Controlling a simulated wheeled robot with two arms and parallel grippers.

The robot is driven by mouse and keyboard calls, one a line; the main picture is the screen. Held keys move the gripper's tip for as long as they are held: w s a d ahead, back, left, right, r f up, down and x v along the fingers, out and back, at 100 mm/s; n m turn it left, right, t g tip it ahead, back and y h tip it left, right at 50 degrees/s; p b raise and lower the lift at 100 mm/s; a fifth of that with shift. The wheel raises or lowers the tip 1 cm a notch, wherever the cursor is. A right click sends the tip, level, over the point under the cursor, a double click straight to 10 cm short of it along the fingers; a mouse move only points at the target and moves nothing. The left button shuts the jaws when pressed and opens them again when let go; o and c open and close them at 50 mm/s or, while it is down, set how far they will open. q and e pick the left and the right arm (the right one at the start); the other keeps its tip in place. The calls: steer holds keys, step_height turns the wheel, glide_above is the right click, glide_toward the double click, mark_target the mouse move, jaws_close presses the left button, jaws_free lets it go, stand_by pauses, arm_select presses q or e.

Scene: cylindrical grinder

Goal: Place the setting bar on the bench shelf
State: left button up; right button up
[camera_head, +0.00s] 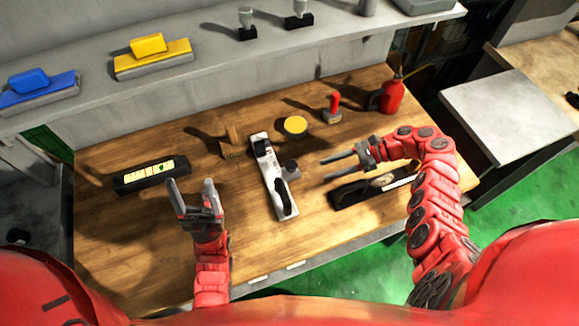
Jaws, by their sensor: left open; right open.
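I cannot tell for sure which object is the setting bar. A long pale metal bar (268,185) with black fittings lies in the middle of the wooden bench, between my grippers. A dark block (130,182) with a yellow and green strip lies on the left of the bench. The bench shelf (215,85) is the grey ledge along the back, above the bench top. My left gripper (191,187) is open and empty, right of the dark block's front. My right gripper (324,169) is open and empty, fingers pointing left, right of the pale bar.
On the shelf are a blue block (38,88), a yellow block (152,57) and small dark-based parts (247,30). The bench holds a brush (232,146), yellow-topped tin (295,125), red-handled tool (333,108), red can (392,96) and black-based tool (345,195).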

mark_target(278, 185)
steer(key=x, duration=0.3)
steer(key=b+x, duration=0.1)
steer(key=x, duration=0.1)
steer(key=shift+s+a+f, duration=0.1)
steer(key=shift+a+f, duration=0.2)
steer(key=shift+f, duration=0.1)
steer(key=x, duration=0.4)
steer(key=shift+a+r+p, duration=0.2)
steer(key=shift+a+p, duration=0.15)
steer(key=shift+a+f, duration=0.3)
steer(key=shift+a, duration=0.05)
steer(key=p+x, duration=0.1)
steer(key=x, duration=0.4)
steer(key=shift+s+a+f, duration=0.1)
steer(key=shift+a+f, duration=0.05)
steer(key=shift+a, duration=0.25)
jaws_close()
